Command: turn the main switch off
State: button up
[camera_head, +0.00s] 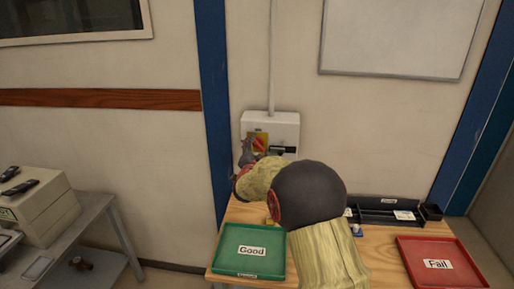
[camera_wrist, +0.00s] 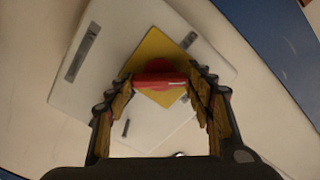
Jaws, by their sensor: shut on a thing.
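The main switch is a white wall box (camera_head: 283,127) with a yellow plate (camera_head: 259,141) and a red handle (camera_head: 259,144). In the wrist view the box (camera_wrist: 85,92) looks tilted, and the red handle (camera_wrist: 161,80) lies across the yellow plate (camera_wrist: 158,48). My gripper (camera_wrist: 161,84) is at the handle, with one finger at each end of it, and is shut on it. In the head view my gripper (camera_head: 248,152) reaches up to the lower left of the box, and my arm hides part of the area below.
A wooden table (camera_head: 380,257) holds a green "Good" tray (camera_head: 233,266), a red "Fail" tray (camera_head: 461,279) and a black organizer (camera_head: 380,217). A conduit (camera_head: 271,60) rises from the box. A blue post (camera_head: 213,90) stands left of it. A metal bench (camera_head: 88,255) is at the left.

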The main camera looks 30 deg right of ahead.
jog(key=n+p, duration=0.1)
jog(key=n, duration=0.3)
jog(key=shift+n, duration=0.3)
jog(key=shift+n+p, duration=1.05)
jog(key=shift+n, duration=1.55)
jog(key=o, duration=1.2)
jog(key=shift+c, duration=0.2)
jog(key=v, duration=1.2)
jog(key=shift+f, duration=0.1)
